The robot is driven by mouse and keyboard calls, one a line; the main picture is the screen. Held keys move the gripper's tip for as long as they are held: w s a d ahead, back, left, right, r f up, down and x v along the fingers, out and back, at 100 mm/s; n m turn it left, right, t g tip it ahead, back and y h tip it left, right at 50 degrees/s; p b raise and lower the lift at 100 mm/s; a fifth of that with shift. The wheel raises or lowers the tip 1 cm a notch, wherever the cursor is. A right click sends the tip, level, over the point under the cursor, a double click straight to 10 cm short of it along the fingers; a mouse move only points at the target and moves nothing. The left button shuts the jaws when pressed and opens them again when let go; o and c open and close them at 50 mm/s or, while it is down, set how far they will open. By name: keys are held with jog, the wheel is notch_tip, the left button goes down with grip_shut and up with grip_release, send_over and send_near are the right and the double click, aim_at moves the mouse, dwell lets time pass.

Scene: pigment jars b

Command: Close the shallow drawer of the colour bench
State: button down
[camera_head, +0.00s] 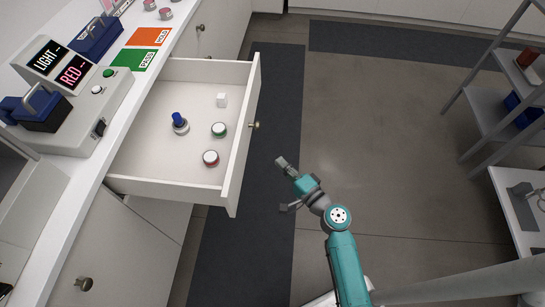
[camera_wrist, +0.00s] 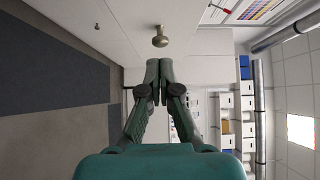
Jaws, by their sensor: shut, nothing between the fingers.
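The shallow drawer (camera_head: 150,187) of the white colour bench (camera_head: 135,88) stands pulled far out in the head view. Its front panel has a small brass knob (camera_head: 256,125), which also shows in the wrist view as a round knob (camera_wrist: 160,37). My gripper (camera_head: 281,162) is in front of the drawer, to the right of and below the knob, apart from the panel. In the wrist view my gripper (camera_wrist: 159,66) is shut and empty, with its fingertips below the knob in the picture.
A device with LIGHT and RED signs (camera_head: 75,72), an orange card (camera_head: 149,37) and a green card (camera_head: 133,59) are on the bench top. A grey shelf rack (camera_head: 490,97) stands at the right. The floor between (camera_head: 365,120) is clear.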

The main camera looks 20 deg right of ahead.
send_near(246, 138)
jog(key=w+d, duration=0.2)
jog(key=w, duration=0.1)
jog(key=w+a, duration=0.2)
jog(key=a, duration=0.1)
jog(key=shift+w+r, duration=0.1)
jog(key=shift+w, duration=0.2)
jog(key=shift+w+a, duration=0.15)
jog(key=shift+a, duration=0.15)
